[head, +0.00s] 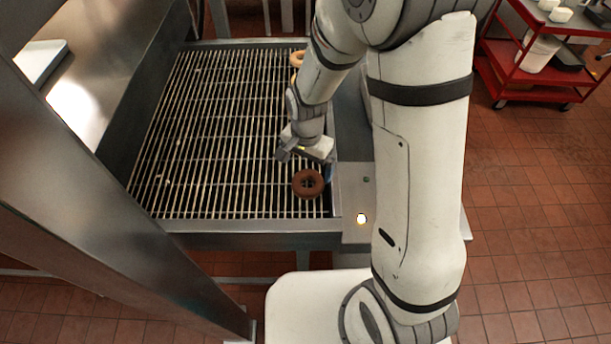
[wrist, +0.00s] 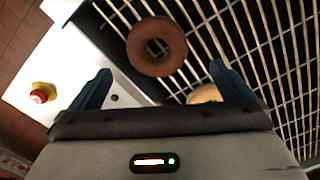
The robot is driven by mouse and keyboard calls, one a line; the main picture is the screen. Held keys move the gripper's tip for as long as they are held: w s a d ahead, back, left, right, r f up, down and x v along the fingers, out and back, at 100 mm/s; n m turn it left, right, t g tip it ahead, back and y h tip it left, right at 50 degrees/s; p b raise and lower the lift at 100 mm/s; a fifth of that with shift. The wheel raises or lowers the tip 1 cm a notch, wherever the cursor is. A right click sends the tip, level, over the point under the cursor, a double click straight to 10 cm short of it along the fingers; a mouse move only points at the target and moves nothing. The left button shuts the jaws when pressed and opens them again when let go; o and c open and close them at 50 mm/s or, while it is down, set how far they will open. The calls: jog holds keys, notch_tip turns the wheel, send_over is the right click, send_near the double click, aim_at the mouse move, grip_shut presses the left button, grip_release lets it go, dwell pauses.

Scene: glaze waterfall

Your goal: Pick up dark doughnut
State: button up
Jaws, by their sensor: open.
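The dark doughnut (head: 298,188) is a brown ring lying flat on the wire rack (head: 215,130), near its front right corner. In the wrist view the dark doughnut (wrist: 157,66) shows whole, its hole open to the wires, ahead of the fingertips and roughly centred between them. My gripper (head: 306,162) hangs just behind the doughnut in the head view. Its two blue fingers stand wide apart in the wrist view (wrist: 160,69), with nothing held. A lighter doughnut (wrist: 205,94) is partly hidden behind the gripper body in the wrist view.
Pale doughnuts (head: 297,59) lie at the rack's far right edge, partly hidden by my arm. A metal frame (head: 250,240) borders the rack. A panel (head: 352,190) with a red button (wrist: 40,93) lies to its right. Most of the rack's middle and left is bare.

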aim_at(308, 187)
jog(key=shift+s+d+f+p, duration=0.1)
jog(key=shift+f+p, duration=0.35)
jog(key=shift+f, duration=1.4)
jog(key=shift+d+f+p, duration=0.1)
jog(key=shift+f+p, duration=0.35)
jog(key=shift+f, duration=1.4)
jog(key=c, duration=0.9)
